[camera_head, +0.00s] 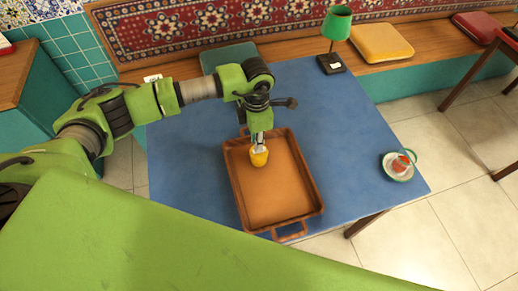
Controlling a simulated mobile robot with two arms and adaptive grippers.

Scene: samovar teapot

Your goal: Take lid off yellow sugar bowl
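The yellow sugar bowl (259,159) stands in the brown tray (283,211), toward its far left part. My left gripper (259,147) points down over the bowl, with its fingertips at the bowl's top. The gripper hides the top, so I cannot make out the lid or whether the fingers are closed on it. My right gripper is not in view.
The tray lies on a blue table (347,140), with handles at its near and far ends. A glass of red tea on a saucer (398,174) stands near the right edge. A green lamp (337,25) is at the back.

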